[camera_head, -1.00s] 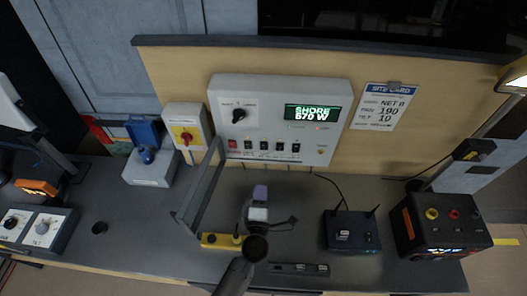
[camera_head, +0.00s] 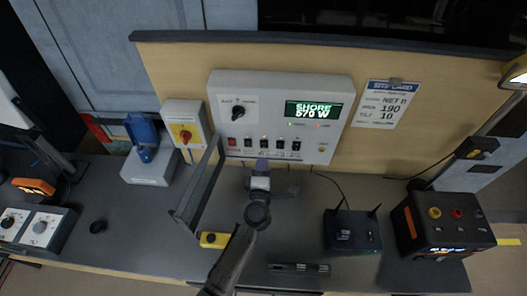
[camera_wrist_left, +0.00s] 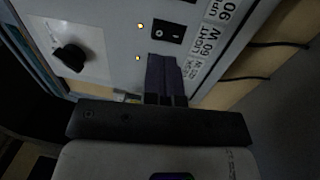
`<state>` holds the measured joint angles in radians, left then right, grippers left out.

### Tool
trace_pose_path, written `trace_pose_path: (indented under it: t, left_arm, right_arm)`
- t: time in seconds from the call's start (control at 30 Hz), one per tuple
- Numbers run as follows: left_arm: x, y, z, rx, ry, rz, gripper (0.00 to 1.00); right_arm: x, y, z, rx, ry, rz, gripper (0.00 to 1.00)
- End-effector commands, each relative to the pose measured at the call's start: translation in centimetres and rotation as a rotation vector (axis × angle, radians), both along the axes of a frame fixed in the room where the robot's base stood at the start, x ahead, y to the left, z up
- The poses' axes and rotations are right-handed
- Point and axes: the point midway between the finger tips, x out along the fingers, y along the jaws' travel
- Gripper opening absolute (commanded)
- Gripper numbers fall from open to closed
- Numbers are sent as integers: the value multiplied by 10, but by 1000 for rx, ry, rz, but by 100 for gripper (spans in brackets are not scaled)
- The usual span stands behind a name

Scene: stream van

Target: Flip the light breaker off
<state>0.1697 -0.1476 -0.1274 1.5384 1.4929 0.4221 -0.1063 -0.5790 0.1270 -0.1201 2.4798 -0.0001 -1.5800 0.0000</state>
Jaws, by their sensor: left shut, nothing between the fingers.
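The grey breaker panel (camera_head: 280,100) hangs on the wooden back board and carries a knob, a green display and a row of rocker breakers. The display reads SHORE and a wattage. My left gripper (camera_head: 262,163) is shut and empty, its purple fingers at the lower middle of the breaker row. In the left wrist view the fingertips (camera_wrist_left: 163,62) cover the place beside the LIGHT 60 W label (camera_wrist_left: 206,42), hiding the light breaker. I cannot tell whether they touch it. The amber lamp (camera_wrist_left: 137,58) beside them is lit. A neighbouring black rocker (camera_wrist_left: 166,31) is visible. My right gripper is out of view.
A yellow-and-black pendant (camera_head: 214,240) lies below. A router (camera_head: 352,231) and a black power box (camera_head: 443,224) stand to the right.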

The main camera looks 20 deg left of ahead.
Motion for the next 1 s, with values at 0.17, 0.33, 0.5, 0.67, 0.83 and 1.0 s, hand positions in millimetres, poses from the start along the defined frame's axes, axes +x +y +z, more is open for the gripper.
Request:
trace_pose_path:
  t: [0.17, 0.33, 0.5, 0.67, 0.83, 1.0]
  left_arm:
    - [27, 8, 1, 0, -2, -1, 0]
    - [43, 13, 4, 0, -1, -1, 0]
    - [50, 15, 6, 0, 0, -1, 0]
    - [52, 16, 7, 0, 0, -1, 0]
    - [52, 16, 7, 0, 0, -1, 0]
    - [52, 20, 10, -2, 8, 5, 0]
  right_arm:
    - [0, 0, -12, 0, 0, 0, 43]
    - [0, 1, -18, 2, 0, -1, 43]
    - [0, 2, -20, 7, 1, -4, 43]
    - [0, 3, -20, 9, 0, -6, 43]
    - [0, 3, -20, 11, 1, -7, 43]
    - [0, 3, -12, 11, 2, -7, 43]
